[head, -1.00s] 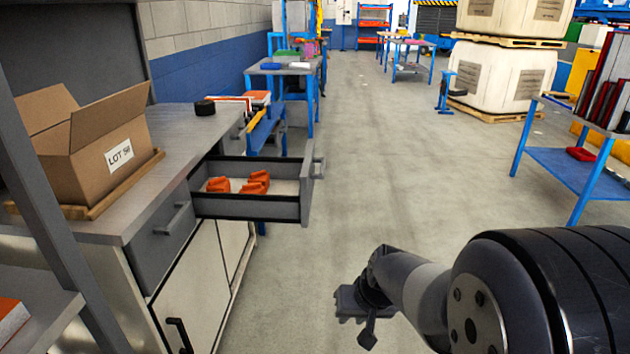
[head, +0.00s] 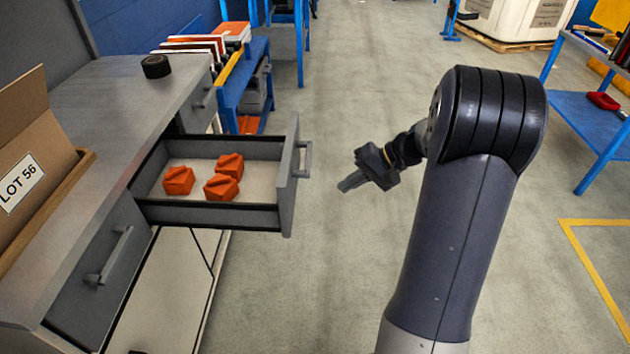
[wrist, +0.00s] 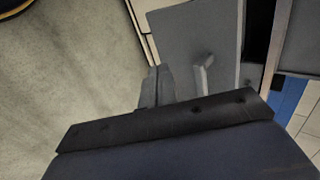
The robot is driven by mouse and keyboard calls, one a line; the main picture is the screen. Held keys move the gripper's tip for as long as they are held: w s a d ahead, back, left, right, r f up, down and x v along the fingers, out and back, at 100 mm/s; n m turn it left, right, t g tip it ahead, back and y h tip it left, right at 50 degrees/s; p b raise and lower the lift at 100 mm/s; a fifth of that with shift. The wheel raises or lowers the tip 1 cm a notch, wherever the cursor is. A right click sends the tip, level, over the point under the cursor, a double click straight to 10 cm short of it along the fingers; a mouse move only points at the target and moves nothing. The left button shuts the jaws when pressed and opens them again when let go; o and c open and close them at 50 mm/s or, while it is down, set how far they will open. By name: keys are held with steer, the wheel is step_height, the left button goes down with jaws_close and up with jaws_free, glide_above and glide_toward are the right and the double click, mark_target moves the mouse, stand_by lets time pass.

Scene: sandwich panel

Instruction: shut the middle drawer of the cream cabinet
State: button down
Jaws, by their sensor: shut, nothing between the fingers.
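The middle drawer (head: 287,181) of the cream cabinet (head: 160,300) stands pulled out, with grey walls and a bar handle (head: 304,159) on its front. Several orange blocks (head: 222,186) lie inside it. My gripper (head: 345,184) is shut and empty, to the right of the drawer front and apart from it, pointing left toward it. In the wrist view the shut fingers (wrist: 157,88) show beside the grey drawer front (wrist: 200,45) and its handle (wrist: 203,75).
A near drawer (head: 100,270) is shut. The worktop (head: 105,110) holds a black roll (head: 156,66) and a cardboard box (head: 30,150). A blue shelf (head: 240,85) stands behind the open drawer. The floor right of the drawer is clear.

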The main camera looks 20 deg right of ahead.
mark_target(291, 208)
steer(key=x, duration=0.4)
steer(key=a+r+x, duration=0.1)
steer(key=x, duration=0.7)
steer(key=shift+a+r+b, duration=0.25)
steer(key=shift+b, duration=0.05)
steer(key=shift+w+a, duration=0.2)
steer(key=shift+a, duration=0.2)
